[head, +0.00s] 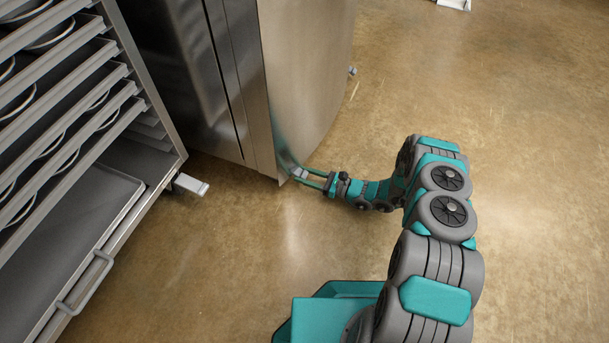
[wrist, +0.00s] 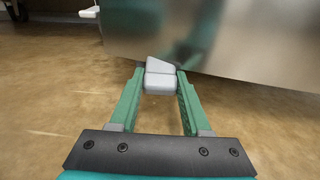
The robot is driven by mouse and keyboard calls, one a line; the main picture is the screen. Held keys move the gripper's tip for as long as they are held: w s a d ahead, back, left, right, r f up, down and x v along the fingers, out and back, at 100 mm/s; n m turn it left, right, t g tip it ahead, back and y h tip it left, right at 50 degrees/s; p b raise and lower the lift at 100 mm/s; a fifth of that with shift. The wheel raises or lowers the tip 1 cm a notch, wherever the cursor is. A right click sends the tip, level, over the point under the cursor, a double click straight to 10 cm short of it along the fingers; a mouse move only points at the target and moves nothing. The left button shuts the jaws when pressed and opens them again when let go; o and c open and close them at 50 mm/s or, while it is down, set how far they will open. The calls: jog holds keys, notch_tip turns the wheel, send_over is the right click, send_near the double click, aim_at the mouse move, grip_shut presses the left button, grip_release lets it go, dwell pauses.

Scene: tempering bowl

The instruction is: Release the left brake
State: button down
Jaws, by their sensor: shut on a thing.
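A small light-grey brake pedal (head: 299,173) sticks out low at the near corner of the steel cabinet (head: 305,75). In the wrist view the pedal (wrist: 160,77) sits between my fingertips, with a raised wedge-shaped far part. My gripper (head: 297,176) is shut on this pedal, one green finger on each side, close to the floor; it also fills the lower wrist view (wrist: 160,92). A second small pedal (head: 352,70) shows at the cabinet's far lower edge. The wheels or casters under the cabinet are hidden.
A tray rack (head: 160,185) with several shelves stands at the left, with its own light-grey pedal (head: 190,184) low at its corner. The floor (head: 500,120) to the right is clear. A white object (head: 454,4) lies at the top edge.

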aim_at(296, 169)
jog(key=shift+r, duration=0.15)
jog(key=shift+s+d+r+g+h+p, duration=0.15)
jog(key=shift+r+g+h+p, duration=0.1)
jog(key=shift+r+h+p, duration=0.35)
jog(key=shift+d+r+g+h+p, duration=0.1)
jog(key=shift+r+g+h+p, duration=0.25)
jog(key=shift+h, duration=0.35)
jog(key=shift+d+r+g+h+p, duration=0.15)
jog(key=shift+r+g+h, duration=0.1)
jog(key=shift+r+h, duration=0.45)
jog(key=shift+r+g+h+p, duration=0.15)
jog(key=shift+r+g+h, duration=0.2)
jog(key=shift+h, duration=0.65)
jog(key=shift+r, duration=0.2)
jog(key=shift+c, duration=1.8)
grip_release()
